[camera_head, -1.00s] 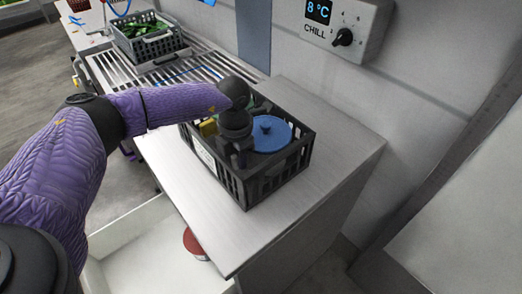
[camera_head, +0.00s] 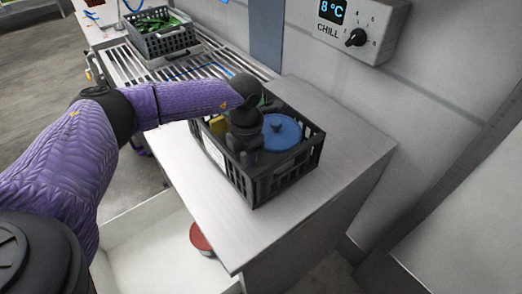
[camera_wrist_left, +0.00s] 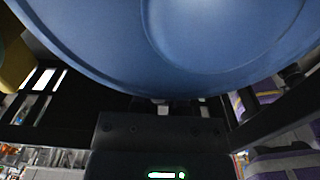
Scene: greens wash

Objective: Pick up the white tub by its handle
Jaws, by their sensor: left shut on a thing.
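A large open white tub (camera_head: 150,262) stands low at the bottom left, partly hidden behind my arm and the steel counter; I cannot make out its handle. A round red-topped thing (camera_head: 201,238) is in it. My left gripper (camera_head: 250,158) is not at the tub. It points down at the near wall of a black slotted crate (camera_head: 262,190) on the counter, its fingertips hard to see. In the left wrist view my left gripper (camera_wrist_left: 180,106) appears shut on the crate's dark wall (camera_wrist_left: 92,104), beside a blue lid (camera_wrist_left: 170,50). My right gripper is out of view.
The crate holds a blue-lidded pot (camera_head: 281,132) and a yellow thing (camera_head: 218,125). The steel counter (camera_head: 335,140) is clear to the crate's right. A second crate (camera_head: 160,42) of greens stands on the ribbed drainer. A chill control box (camera_head: 352,28) is on the wall.

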